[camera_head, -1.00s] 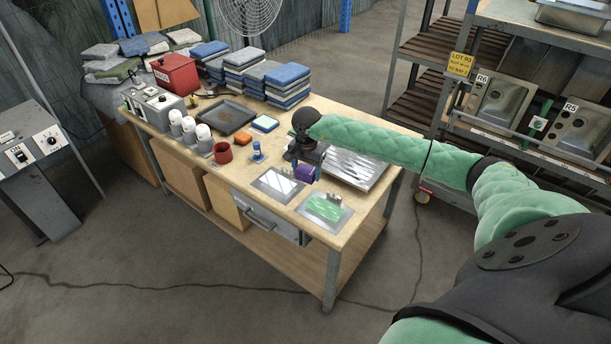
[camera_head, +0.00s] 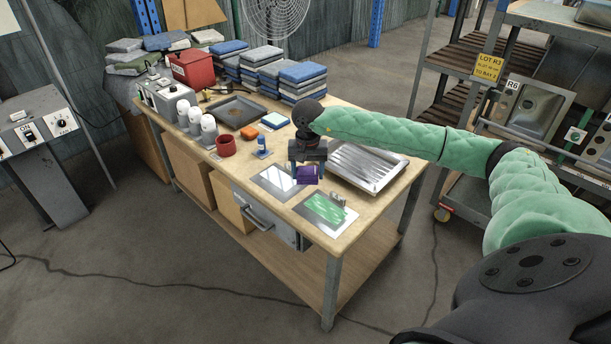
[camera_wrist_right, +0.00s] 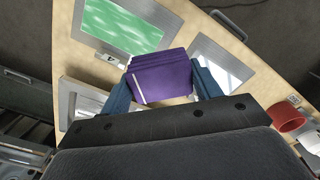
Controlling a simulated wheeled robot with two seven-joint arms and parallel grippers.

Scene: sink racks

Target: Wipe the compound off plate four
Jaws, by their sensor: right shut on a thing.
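Plate four is a metal-framed plate (camera_head: 345,221) at the table's front right, with green compound (camera_head: 325,208) smeared over its middle. In the right wrist view the plate is at the top (camera_wrist_right: 78,52), its green smear (camera_wrist_right: 120,28) in sight, with a tag reading 4 (camera_wrist_right: 110,59) beside it. My right gripper (camera_head: 307,165) is shut on a folded purple cloth (camera_wrist_right: 162,78). It holds the cloth beside plate four, near the second plate (camera_head: 275,183); I cannot tell how high. The second plate shows no green. My left gripper is not in view.
A ribbed metal tray (camera_head: 368,167) lies right of the gripper. A red mug (camera_head: 226,146), a blue-capped bottle (camera_head: 263,146), white bottles (camera_head: 209,128), a dark tray (camera_head: 236,112) and stacked cloths (camera_head: 302,80) stand further left and back. A rack (camera_head: 535,105) stands at the right.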

